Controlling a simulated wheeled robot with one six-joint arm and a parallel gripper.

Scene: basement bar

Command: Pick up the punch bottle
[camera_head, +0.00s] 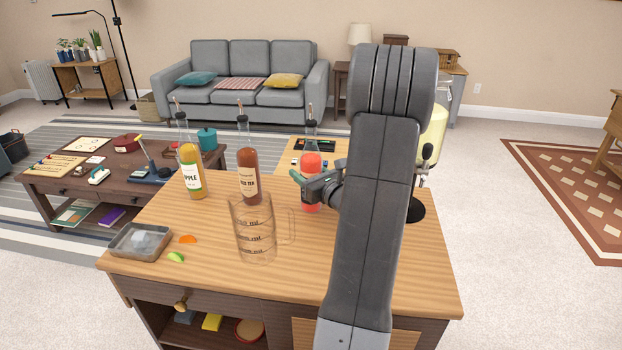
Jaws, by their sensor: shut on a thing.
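The punch bottle, a clear bottle with red liquid (311,165) and a dark pourer on top, stands upright on the wooden bar cabinet (180,262). My gripper (303,182) reaches it from the right and is shut on its body. The gripper and my arm hide part of the bottle's right side and its label. I cannot tell whether its base touches the top.
An apple bottle (191,170), an iced tea bottle (248,178) and a clear measuring pitcher (255,235) stand to the left. A tray of ice (122,244), an orange slice (188,239) and a lime wedge (176,257) lie front left. A yellow-filled dispenser (431,140) is behind my arm.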

